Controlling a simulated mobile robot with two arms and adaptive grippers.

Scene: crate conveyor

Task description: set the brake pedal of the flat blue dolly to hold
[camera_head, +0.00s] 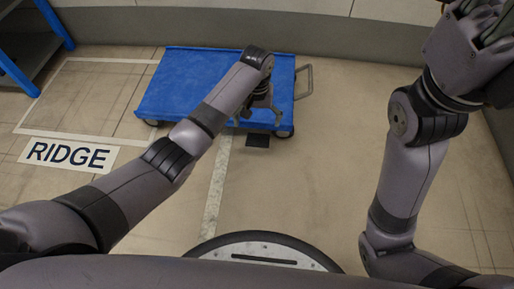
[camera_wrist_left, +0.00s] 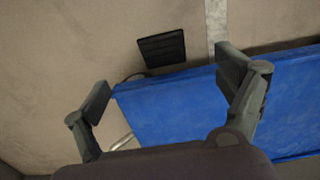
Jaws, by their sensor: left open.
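The flat blue dolly (camera_head: 190,85) stands on the floor ahead of me; its blue deck also fills the lower right of the left wrist view (camera_wrist_left: 185,105). A black pedal plate (camera_head: 258,141) sticks out from its near edge, close to the right front wheel. The pedal also shows in the left wrist view (camera_wrist_left: 162,48), beyond the fingers; I cannot tell whether it is up or down. My left gripper (camera_head: 259,115) is open and empty above the dolly's near right part, pointing down. My right gripper (camera_head: 490,28) is raised at the top right, away from the dolly; its fingers are unclear.
A metal handle (camera_head: 307,82) stands at the dolly's right end. A floor sign reading RIDGE (camera_head: 68,153) lies at the left, below a white-outlined floor area. A blue rack (camera_head: 28,50) stands at the upper left. A wall runs behind the dolly. The floor right of it is clear.

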